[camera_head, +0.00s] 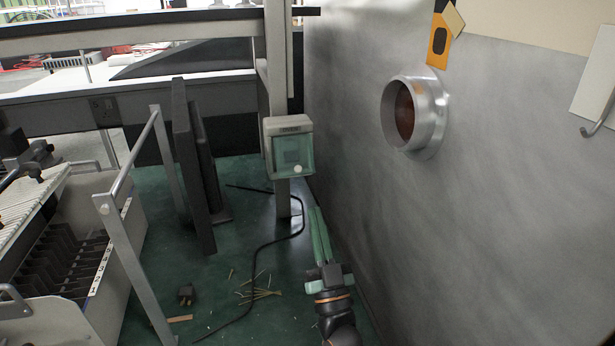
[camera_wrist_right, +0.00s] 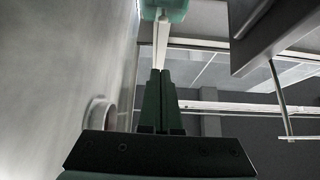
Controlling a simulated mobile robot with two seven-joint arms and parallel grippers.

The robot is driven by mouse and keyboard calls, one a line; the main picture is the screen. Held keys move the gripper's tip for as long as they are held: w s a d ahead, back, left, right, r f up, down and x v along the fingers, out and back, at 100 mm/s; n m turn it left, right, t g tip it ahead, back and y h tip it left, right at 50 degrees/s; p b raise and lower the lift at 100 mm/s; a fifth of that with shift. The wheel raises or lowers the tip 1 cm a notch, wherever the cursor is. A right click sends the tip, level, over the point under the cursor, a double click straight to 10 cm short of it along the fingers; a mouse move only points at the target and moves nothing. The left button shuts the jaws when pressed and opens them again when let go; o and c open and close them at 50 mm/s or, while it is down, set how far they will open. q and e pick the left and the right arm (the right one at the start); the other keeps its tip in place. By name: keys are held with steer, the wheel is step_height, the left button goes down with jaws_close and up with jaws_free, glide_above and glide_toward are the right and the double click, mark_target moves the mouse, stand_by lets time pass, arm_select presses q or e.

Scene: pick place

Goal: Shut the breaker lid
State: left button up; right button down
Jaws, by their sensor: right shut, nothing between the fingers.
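The breaker box (camera_head: 288,130) is a small pale housing on a grey post. Its translucent green lid (camera_head: 291,158) shows on the front, with a small round pale spot near its lower edge. I cannot tell exactly how far the lid stands from the housing. In the right wrist view the breaker box (camera_wrist_right: 163,10) is cut off at the top edge. My right gripper (camera_head: 317,212) has green fingers, shut and empty, pointing up below and slightly right of the box, apart from it. Its fingers also show in the wrist view (camera_wrist_right: 160,73). My left gripper is out of view.
A grey wall (camera_head: 480,200) with a round metal duct (camera_head: 428,118) stands close on the right. Dark upright panels (camera_head: 190,165) stand left of the post. A black cable (camera_head: 262,247) and scraps lie on the green floor (camera_head: 225,285). A rack (camera_head: 95,270) fills the left.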

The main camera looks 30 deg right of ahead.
mark_target(295, 155)
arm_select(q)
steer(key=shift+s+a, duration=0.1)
arm_select(e)
steer(key=w+d+r, duration=0.2)
steer(key=w+r, duration=0.1)
steer(key=w, duration=0.7)
steer(key=shift+w+d+r, duration=0.15)
steer(key=shift+d, duration=0.1)
arm_select(q)
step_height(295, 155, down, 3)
steer(key=b, duration=0.4)
steer(key=shift+b, duration=0.35)
arm_select(e)
steer(key=w+f, duration=0.2)
steer(key=f, duration=0.1)
steer(key=w+d+f, duration=0.1)
steer(key=shift+w+f, duration=0.15)
steer(key=shift+f, duration=0.15)
steer(key=shift+a+f, duration=0.1)
